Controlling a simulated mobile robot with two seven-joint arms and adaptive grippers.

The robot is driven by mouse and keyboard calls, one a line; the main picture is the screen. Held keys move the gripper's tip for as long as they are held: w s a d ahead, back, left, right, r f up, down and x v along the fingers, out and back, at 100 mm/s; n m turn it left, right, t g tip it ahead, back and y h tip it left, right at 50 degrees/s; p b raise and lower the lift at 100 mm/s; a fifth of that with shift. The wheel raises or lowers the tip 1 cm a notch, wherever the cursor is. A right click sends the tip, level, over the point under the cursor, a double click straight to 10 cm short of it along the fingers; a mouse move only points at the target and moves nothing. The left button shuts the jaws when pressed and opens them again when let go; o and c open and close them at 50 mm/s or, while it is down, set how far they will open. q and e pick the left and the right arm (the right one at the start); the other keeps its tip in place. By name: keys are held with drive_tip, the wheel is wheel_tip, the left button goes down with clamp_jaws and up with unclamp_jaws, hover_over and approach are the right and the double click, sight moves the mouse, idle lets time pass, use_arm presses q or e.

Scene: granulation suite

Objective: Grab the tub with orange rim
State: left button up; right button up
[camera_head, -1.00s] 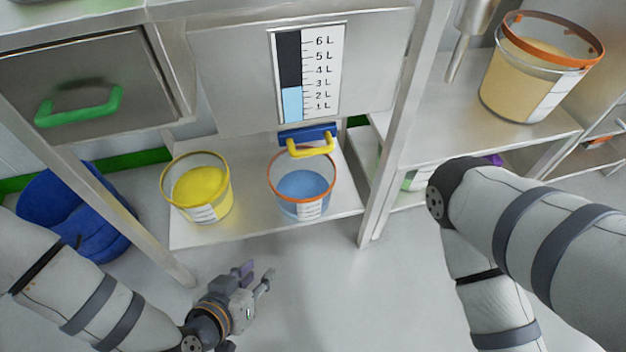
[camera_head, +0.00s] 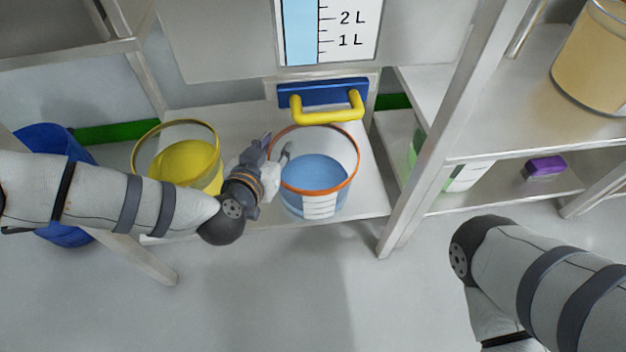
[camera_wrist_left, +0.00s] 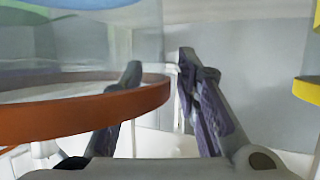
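The tub with orange rim (camera_head: 320,178) is clear, holds blue contents and has a white label. It stands on the low shelf in the head view. My left gripper (camera_head: 276,146) is at the tub's left rim, with its fingers apart. In the left wrist view the orange rim (camera_wrist_left: 85,112) crosses the left finger and its edge reaches into the gap between the open fingers (camera_wrist_left: 160,70). I cannot tell whether a finger touches the tub. My right arm shows at the lower right, but its gripper is out of view.
A yellow-rimmed tub (camera_head: 185,165) stands left of the gripper, partly behind my left arm. A yellow handle (camera_head: 322,112) on a blue plate is just behind the orange-rimmed tub. A shelf post (camera_head: 445,140) stands to the right. The floor in front is clear.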

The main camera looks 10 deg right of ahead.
use_arm(q)
drive_tip(key=shift+w+r, duration=0.1)
clamp_jaws()
drive_tip(key=shift+r, duration=0.15)
